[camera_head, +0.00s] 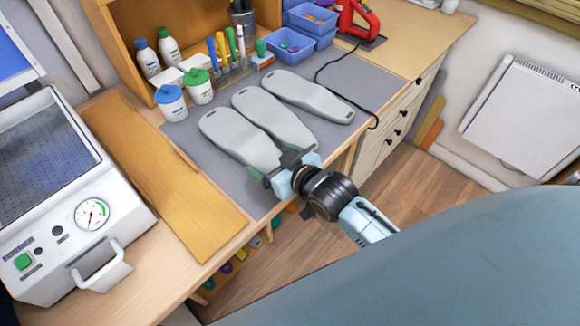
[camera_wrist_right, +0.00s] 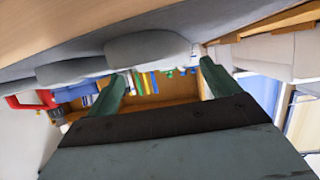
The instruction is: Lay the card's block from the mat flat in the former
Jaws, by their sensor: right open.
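Three grey sole-shaped blocks lie side by side on the grey mat (camera_head: 180,137) in the head view: a left block (camera_head: 235,138), a middle block (camera_head: 272,117) and a right block (camera_head: 308,97). My right gripper (camera_head: 272,167) is open at the near end of the left block, its fingers spread across that end. In the right wrist view a grey block (camera_wrist_right: 148,48) shows above and between the open fingers (camera_wrist_right: 163,84); contact cannot be told. The white former (camera_head: 60,220), with a gauge and green button, stands at the left. My left gripper is out of view.
A wooden board (camera_head: 165,175) lies between former and mat. A blue-lidded jar (camera_head: 171,104), a green-lidded jar (camera_head: 198,88), pens and blue bins (camera_head: 290,43) stand behind the blocks. A black cable (camera_head: 345,62) crosses the mat's right side. The former's handle (camera_head: 105,268) juts forward.

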